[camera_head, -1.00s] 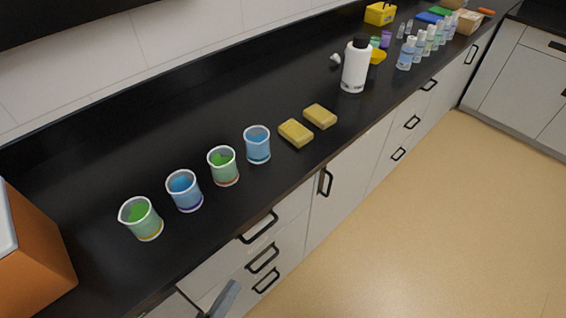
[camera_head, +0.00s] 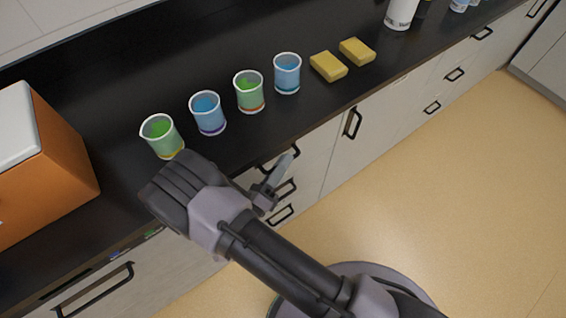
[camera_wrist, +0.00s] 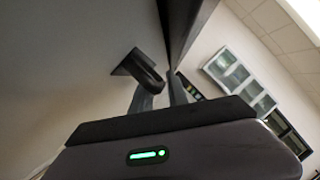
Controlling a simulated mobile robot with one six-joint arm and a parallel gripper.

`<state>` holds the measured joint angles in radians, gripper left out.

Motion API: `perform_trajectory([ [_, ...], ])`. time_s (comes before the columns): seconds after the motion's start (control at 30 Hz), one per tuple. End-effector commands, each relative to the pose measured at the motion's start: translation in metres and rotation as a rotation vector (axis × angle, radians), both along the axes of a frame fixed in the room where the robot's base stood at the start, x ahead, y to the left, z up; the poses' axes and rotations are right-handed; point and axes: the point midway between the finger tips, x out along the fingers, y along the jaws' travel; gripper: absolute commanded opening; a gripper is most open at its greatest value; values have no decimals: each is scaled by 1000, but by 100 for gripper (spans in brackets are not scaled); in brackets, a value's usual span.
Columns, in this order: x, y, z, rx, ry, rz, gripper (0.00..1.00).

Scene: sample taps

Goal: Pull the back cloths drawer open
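A stack of white-fronted drawers stands under the black worktop in the head view. The top drawer's black handle (camera_head: 278,158) is partly hidden by my gripper. I see no label showing which drawer is the cloths drawer. My gripper (camera_head: 276,180) is in front of this stack, close to its handles. In the wrist view my gripper (camera_wrist: 160,95) has its two grey fingers apart, with a dark handle (camera_wrist: 140,68) at the pale drawer face, just beyond the left finger. I cannot tell whether the handle is between the fingers. The drawer fronts look flush.
Several beakers (camera_head: 207,113) and two yellow sponges (camera_head: 328,66) stand near the worktop's front edge. An orange box (camera_head: 45,170) is at the left. Another drawer handle (camera_head: 95,290) is at the lower left. The floor (camera_head: 450,170) at the right is clear.

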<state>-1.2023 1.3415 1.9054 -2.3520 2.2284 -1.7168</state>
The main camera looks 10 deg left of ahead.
Motion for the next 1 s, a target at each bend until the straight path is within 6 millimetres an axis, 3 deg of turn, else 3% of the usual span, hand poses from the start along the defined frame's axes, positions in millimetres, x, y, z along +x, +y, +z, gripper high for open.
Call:
perform_trajectory([
  [0.3,3,-1,1,0,-1,-1,20],
  [0.4,3,-1,1,0,-1,-1,0],
  [1.0,3,-1,1,0,0,-1,0],
])
